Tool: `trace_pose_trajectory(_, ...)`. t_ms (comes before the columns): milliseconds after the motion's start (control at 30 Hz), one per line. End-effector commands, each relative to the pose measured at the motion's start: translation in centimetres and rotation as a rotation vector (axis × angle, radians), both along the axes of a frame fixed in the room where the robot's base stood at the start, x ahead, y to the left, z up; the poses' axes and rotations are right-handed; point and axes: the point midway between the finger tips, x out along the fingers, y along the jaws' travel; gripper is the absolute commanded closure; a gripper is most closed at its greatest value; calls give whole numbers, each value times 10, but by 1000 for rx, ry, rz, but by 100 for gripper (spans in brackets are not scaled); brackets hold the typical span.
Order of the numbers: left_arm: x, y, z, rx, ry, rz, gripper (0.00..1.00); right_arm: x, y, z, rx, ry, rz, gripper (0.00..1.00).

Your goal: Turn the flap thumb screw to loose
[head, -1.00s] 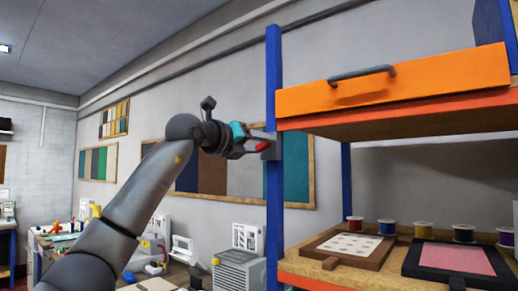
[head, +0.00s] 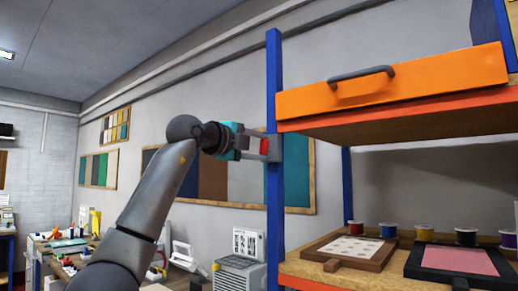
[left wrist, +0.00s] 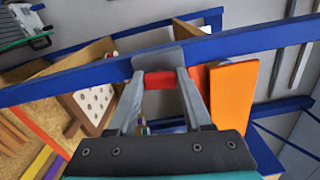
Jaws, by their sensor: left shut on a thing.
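The flap thumb screw, a small red piece (head: 264,146), sits at a grey plate (head: 274,148) on the blue shelf post (head: 274,90). My left gripper (head: 263,147) reaches it from the left and is shut on it. In the left wrist view the red screw (left wrist: 158,80) lies between the two grey fingertips (left wrist: 159,82), with the grey plate (left wrist: 160,57) just beyond. The fingers hide the screw's sides. My right gripper is in neither view.
An orange drawer front with a dark handle (head: 395,82) is right of the post. The lower shelf holds a dotted board (head: 350,246), a pink-topped board (head: 458,260) and several thread spools (head: 388,231). A cluttered bench (head: 62,245) stands at lower left.

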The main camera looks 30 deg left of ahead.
Motion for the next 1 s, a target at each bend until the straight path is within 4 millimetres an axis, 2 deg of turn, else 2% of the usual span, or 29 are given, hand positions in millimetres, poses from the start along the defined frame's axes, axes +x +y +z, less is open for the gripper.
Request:
trace_pose_trajectory(500, -1, 1, -1, -422, 28, 3, 100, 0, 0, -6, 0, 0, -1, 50)
trace_pose_trajectory(1000, -1, 1, -1, -564, 41, 3, 100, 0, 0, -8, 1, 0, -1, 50)
